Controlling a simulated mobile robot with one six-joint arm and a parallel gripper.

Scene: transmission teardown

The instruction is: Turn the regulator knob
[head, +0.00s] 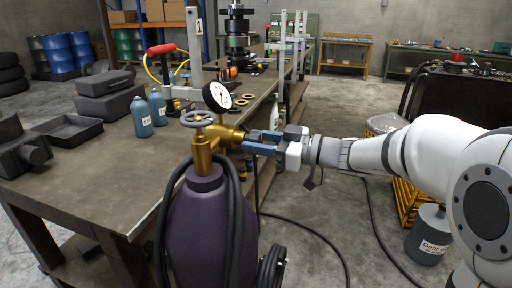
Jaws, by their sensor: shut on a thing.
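A purple gas cylinder (205,225) stands upright in front of the workbench, with a brass valve (202,155) and a grey handwheel (196,119) on top. The brass regulator (226,137) sits to the right of the valve, below a round white gauge (216,97). My gripper (246,141) reaches in from the right, its blue fingers level. It is shut on the regulator knob at the regulator's right end. The fingers hide much of the knob, and I cannot read its turn angle.
Black hoses hang around the cylinder. The workbench (95,185) behind it holds blue bottles (141,117), a black tray (68,130) and dark castings. A grey canister (428,235) and a yellow crate (408,203) stand under my arm. Cables cross the floor.

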